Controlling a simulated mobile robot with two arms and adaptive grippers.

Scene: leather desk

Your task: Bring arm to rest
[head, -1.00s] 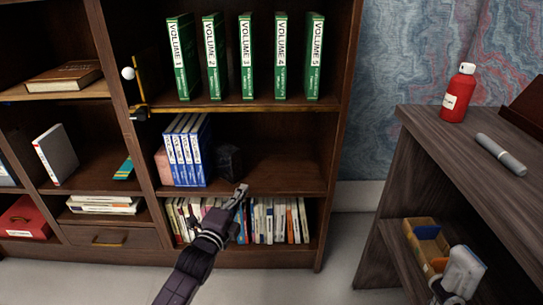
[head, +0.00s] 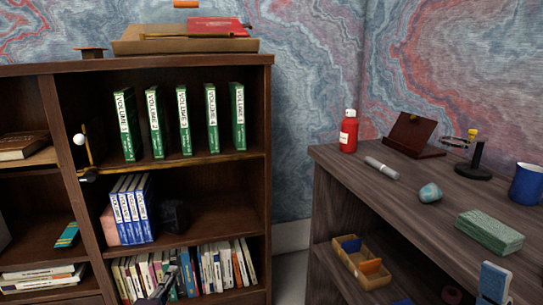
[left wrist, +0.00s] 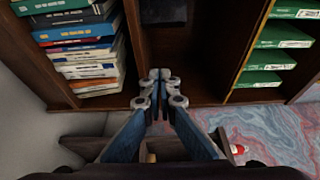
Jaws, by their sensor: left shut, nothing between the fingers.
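My left gripper (head: 170,275) is at the bottom of the head view, in front of the lowest row of books. It is shut and empty. In the left wrist view, its two fingertips (left wrist: 160,78) meet in front of the shelves, with nothing between them. My right gripper cannot be made out in either view.
The dark bookcase (head: 265,180) holds green volumes (head: 182,122), blue-and-white books (head: 131,210) and a dark block (head: 174,216). The desk (head: 385,190) at right carries a red bottle (head: 348,132), grey marker (head: 382,168), stone (head: 430,193), green block (head: 489,232) and blue mug (head: 527,183).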

